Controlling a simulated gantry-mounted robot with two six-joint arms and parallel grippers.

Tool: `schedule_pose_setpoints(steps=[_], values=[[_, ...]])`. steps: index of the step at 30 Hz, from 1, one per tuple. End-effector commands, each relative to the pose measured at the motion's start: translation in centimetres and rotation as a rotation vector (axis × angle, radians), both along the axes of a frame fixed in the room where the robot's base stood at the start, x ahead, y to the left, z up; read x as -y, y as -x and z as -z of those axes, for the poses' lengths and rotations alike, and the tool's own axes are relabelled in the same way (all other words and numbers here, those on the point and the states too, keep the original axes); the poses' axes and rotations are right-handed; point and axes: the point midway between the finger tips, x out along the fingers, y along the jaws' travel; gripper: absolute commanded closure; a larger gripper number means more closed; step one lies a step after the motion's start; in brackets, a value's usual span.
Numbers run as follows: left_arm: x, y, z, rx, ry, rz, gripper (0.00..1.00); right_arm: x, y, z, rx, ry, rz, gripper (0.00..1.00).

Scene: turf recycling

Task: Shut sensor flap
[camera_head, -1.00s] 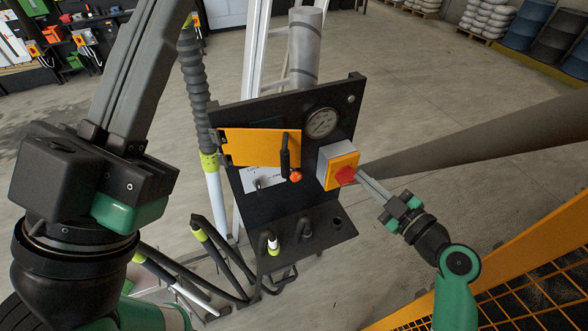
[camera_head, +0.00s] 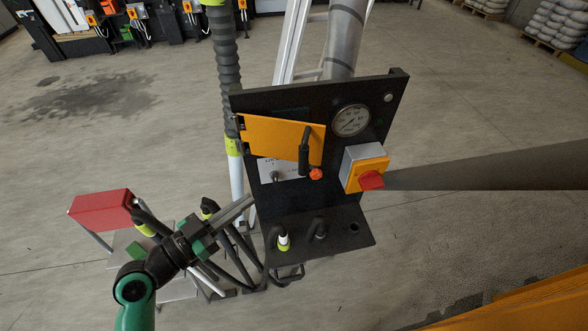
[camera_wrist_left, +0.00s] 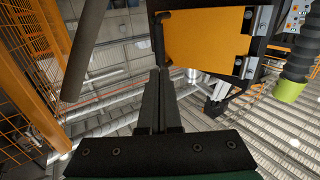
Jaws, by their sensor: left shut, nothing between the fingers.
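The sensor flap (camera_head: 275,135) is an orange plate hinged at the left side of a black panel. Its edges slope away from the panel's edges, so it stands out at an angle. A black handle (camera_head: 304,152) is on its free side. The flap (camera_wrist_left: 205,42) fills the upper middle of the left wrist view, hinges at right. My left gripper (camera_head: 247,203) is shut and empty, below and left of the flap. Its fingers (camera_wrist_left: 160,75) point toward the flap's lower handle-side edge in the left wrist view; contact cannot be told. My right gripper is out of view.
The black panel (camera_head: 353,205) also carries a gauge (camera_head: 350,120), an orange box with a red knob (camera_head: 371,180) and a lower shelf with hooks. Hoses hang below it. Open floor lies around.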

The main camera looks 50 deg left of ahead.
Motion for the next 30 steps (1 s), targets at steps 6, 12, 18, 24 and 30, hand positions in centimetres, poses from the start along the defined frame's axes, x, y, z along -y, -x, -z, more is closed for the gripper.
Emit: schedule_pose_setpoints(steps=[6, 12, 18, 24, 30], values=[[0.2, -3.4, -0.4, 0.002, 0.0, 0.006, 1.0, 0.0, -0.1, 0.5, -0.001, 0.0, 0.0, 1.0], [0.2, -7.9, -0.4, 0.001, 0.0, 0.006, 1.0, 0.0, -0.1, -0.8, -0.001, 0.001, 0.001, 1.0], [0.1, -11.7, -0.3, 0.0, 0.0, 0.003, 1.0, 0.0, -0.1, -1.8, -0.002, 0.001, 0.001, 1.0], [0.1, -13.5, -0.1, 0.002, -0.001, 0.001, 1.0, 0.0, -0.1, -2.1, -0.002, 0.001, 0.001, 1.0], [0.0, -13.7, 0.0, 0.002, -0.001, 0.001, 1.0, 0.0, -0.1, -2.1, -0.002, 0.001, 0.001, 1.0]])
